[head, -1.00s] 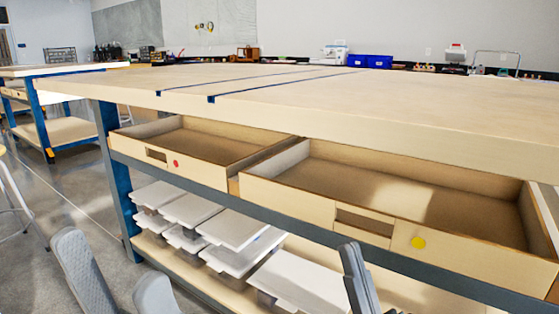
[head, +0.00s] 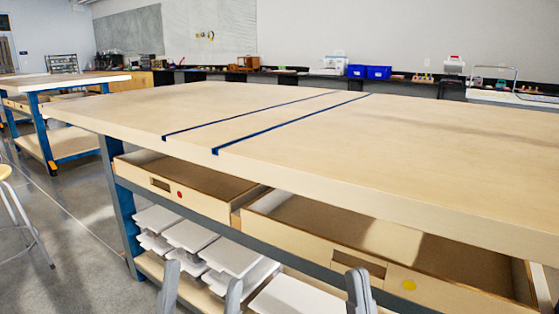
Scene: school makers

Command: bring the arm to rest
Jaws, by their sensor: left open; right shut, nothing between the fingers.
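My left gripper (head: 203,272) stands at the bottom of the head view, its two grey fingers pointing up and spread apart with nothing held. It is in front of the workbench's lower shelf. My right gripper (head: 357,284) is to its right at the bottom edge, its fingers together and empty, in front of the right drawer's front. The rest of both arms is out of view.
A large wooden workbench (head: 300,130) has a clear top with two blue lines. Its left drawer (head: 205,200) and right drawer (head: 310,240) are pulled out and look empty. White lidded bins (head: 230,255) fill the lower shelf. A stool (head: 25,220) stands left.

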